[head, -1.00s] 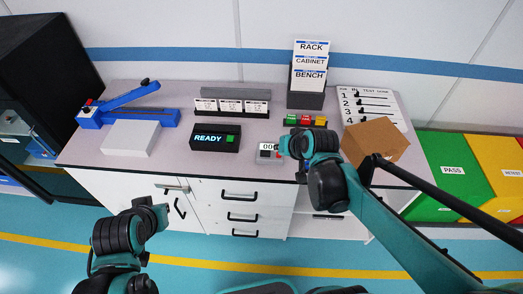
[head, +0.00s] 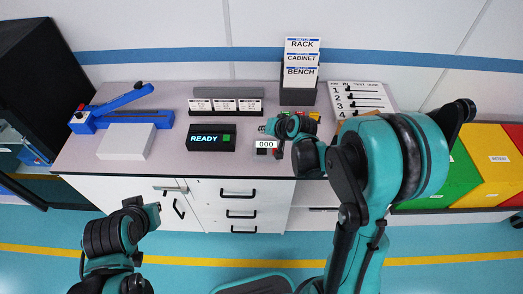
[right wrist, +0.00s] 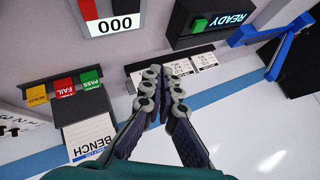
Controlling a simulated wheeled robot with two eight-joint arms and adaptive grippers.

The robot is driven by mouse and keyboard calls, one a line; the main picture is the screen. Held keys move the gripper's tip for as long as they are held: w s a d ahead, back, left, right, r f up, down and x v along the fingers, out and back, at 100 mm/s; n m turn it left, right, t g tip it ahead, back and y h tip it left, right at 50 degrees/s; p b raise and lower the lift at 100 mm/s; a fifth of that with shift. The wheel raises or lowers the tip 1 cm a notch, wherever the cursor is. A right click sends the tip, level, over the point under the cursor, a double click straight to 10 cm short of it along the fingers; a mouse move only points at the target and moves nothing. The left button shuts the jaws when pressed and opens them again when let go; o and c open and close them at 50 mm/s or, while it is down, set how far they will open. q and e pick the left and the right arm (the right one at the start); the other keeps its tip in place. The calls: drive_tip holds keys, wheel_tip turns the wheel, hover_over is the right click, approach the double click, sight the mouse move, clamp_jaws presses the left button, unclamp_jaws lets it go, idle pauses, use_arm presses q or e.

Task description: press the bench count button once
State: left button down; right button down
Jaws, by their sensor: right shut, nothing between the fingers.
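In the right wrist view the counter display (right wrist: 115,23) and red button (right wrist: 88,9) show at the top left. My right gripper (head: 266,128) is shut and empty, just behind the counter in the head view. Its closed fingers (right wrist: 165,76) are apart from the counter in the wrist view. My left gripper (head: 151,211) is low at the left, its fingers unclear.
The READY box (head: 212,137) stands left of the counter, with a card stand (head: 224,106) behind. My right arm hides most of the cardboard box.

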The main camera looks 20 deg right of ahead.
drive_tip(key=shift+f, duration=0.1)
drive_tip(key=b, duration=0.6)
hover_over(263, 152)
wheel_tip(263, 152, down, 8)
drive_tip(key=shift+r, duration=0.15)
drive_tip(key=shift+f+b, duration=0.45)
drive_tip(key=shift+b, duration=0.1)
idle(0.5)
drive_tip(key=shift+f+b, duration=0.45)
drive_tip(key=shift+b, duration=0.05)
drive_tip(key=shift+f+b, duration=0.45)
idle(0.5)
drive_tip(key=shift+r, duration=0.1)
drive_tip(key=shift+r+p, duration=0.7)
drive_tip(key=shift+r, duration=0.15)
drive_tip(key=shift+r, duration=0.1)
